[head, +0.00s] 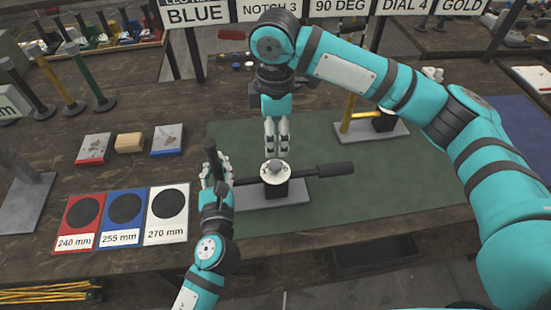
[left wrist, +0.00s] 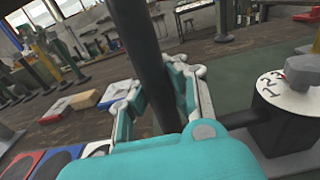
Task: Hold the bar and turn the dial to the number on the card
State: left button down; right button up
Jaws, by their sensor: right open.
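The dial (head: 278,171) is a white numbered disc with a grey knob, on a black housing over a grey base plate. In the left wrist view the dial (left wrist: 285,88) shows 1, 2 and 3. A black handle of the bar (head: 335,169) sticks out right of the housing. A dark upright handle (left wrist: 146,50) stands between my left gripper's (head: 214,165) fingers, beside the rod left of the dial; firm contact is unclear. My right gripper (head: 276,148) is open, pointing down just above the knob. The card (head: 408,6) reads "DIAL 4".
Other cards read "BLUE", "NOTCH 3", "90 DEG" and "GOLD" (head: 462,7). Red, blue and white mats (head: 167,213) lie at left, with small blocks (head: 130,139) behind. A yellow-handled fixture (head: 372,128) stands behind at right.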

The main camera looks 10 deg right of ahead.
aim_at(275, 163)
notch_tip(275, 163, down, 9)
jog(key=shift+r, duration=0.1)
dwell(0.3)
grip_shut()
jog(key=shift+m, duration=0.3)
jog(key=m, duration=0.3)
jog(key=shift+m, duration=2.1)
jog(key=shift+w, duration=0.1)
